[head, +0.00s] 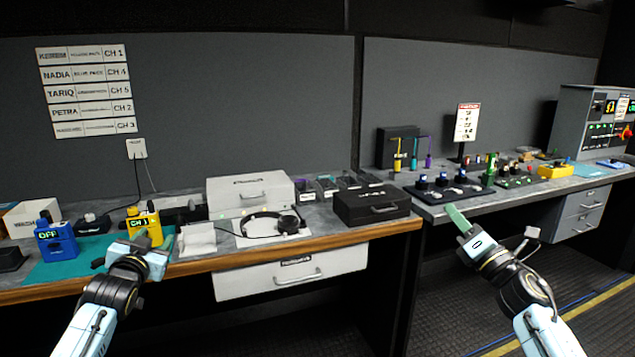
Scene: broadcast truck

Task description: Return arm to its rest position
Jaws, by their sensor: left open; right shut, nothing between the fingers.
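My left gripper (138,246) is at the front edge of the left bench, its fingers spread and nothing seen between them. A yellow radio (146,224) marked CH 1 stands upright just behind it; whether they touch cannot be told. My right gripper (457,219) is raised in front of the right bench's near left corner, its green fingers together and empty. Both arms reach in from the bottom of the head view.
A blue radio (57,241) reading OFF stands on a teal mat (75,268). A headset (287,224), a white case (250,191) and a black case (372,207) are on the left bench. The right bench holds a dark switch panel (447,191). Open floor lies below right.

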